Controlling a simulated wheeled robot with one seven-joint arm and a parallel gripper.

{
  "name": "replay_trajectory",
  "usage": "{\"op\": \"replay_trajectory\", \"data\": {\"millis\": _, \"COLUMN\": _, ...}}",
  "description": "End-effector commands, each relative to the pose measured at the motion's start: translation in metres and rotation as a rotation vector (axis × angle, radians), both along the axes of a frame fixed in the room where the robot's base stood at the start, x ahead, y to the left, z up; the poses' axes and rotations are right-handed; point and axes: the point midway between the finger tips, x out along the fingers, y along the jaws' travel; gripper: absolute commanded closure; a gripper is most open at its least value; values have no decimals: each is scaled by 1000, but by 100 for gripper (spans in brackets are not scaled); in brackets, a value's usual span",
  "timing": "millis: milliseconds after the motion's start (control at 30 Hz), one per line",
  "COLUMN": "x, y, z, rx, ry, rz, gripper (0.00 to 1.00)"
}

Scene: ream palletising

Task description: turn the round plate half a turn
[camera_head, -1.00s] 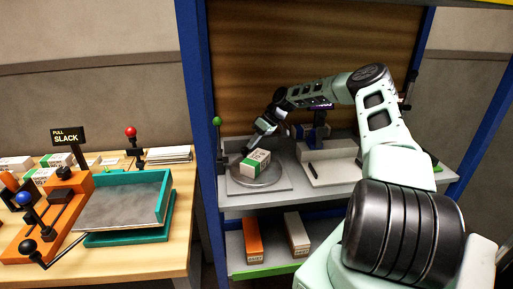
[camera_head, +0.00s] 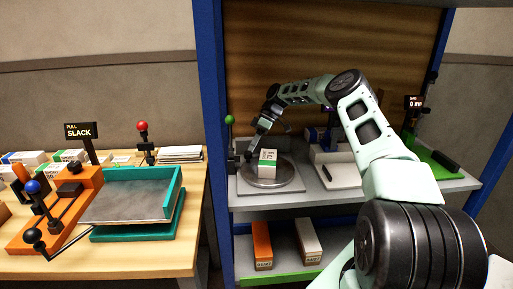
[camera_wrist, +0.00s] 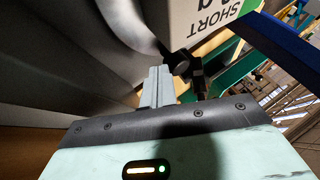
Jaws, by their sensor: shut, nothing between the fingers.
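The round metal plate (camera_head: 283,176) lies flat on a square grey base on the shelf's left part. A white and green ream (camera_head: 267,163) stands on the plate; its printed face shows upside down in the wrist view (camera_wrist: 205,18), reading "SHORT". My gripper (camera_head: 249,155) is at the plate's back left edge, beside the ream. In the wrist view my gripper's fingers (camera_wrist: 158,78) are shut together with nothing between them, close to the curved grey rim. I cannot tell whether they touch the rim.
A green-knobbed lever (camera_head: 230,120) stands left of the plate. A white pad (camera_head: 338,176) and a green tray (camera_head: 437,163) lie to the right. An orange box (camera_head: 262,246) and a white box (camera_head: 308,240) sit below. A teal tray (camera_head: 135,235) is on the wooden table.

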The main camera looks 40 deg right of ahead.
Motion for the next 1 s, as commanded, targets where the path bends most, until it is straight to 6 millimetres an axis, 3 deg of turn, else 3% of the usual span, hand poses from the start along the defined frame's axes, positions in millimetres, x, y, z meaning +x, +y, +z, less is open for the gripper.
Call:
{"op": "replay_trajectory", "data": {"millis": 500, "x": 1, "y": 16, "z": 0, "rx": -1, "ry": 1, "rz": 56, "gripper": 100}}
{"op": "replay_trajectory", "data": {"millis": 1000, "x": 1, "y": 18, "z": 0, "rx": -1, "ry": 0, "rz": 55, "gripper": 100}}
